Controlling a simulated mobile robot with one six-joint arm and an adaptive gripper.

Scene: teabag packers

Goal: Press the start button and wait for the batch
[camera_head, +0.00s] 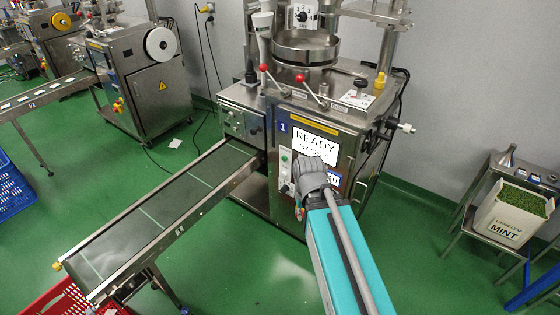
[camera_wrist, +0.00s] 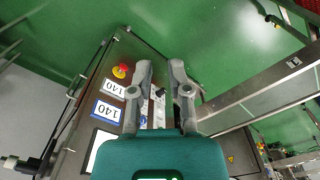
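The packing machine marked 1 (camera_head: 268,140) stands in the middle of the head view, with a screen (camera_head: 316,139) reading READY on its front. A small green button (camera_head: 285,157) shows on the panel left of the screen. A dark knob (camera_head: 284,188) sits below it. My gripper is close in front of the panel, and its fingertips are largely hidden behind my wrist in the head view. In the wrist view my gripper (camera_wrist: 161,66) has its two fingers apart with nothing held. A dark knob (camera_wrist: 155,93) shows between the fingers, and a red stop button (camera_wrist: 120,71) lies left of them.
The machine's outfeed conveyor (camera_head: 150,212) carries no teabags. A red crate (camera_head: 72,298) stands at its end. Other packers (camera_head: 150,85) stand behind left. A white tub marked MINT (camera_head: 508,222) is on a metal stand at right. Green floor is clear between.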

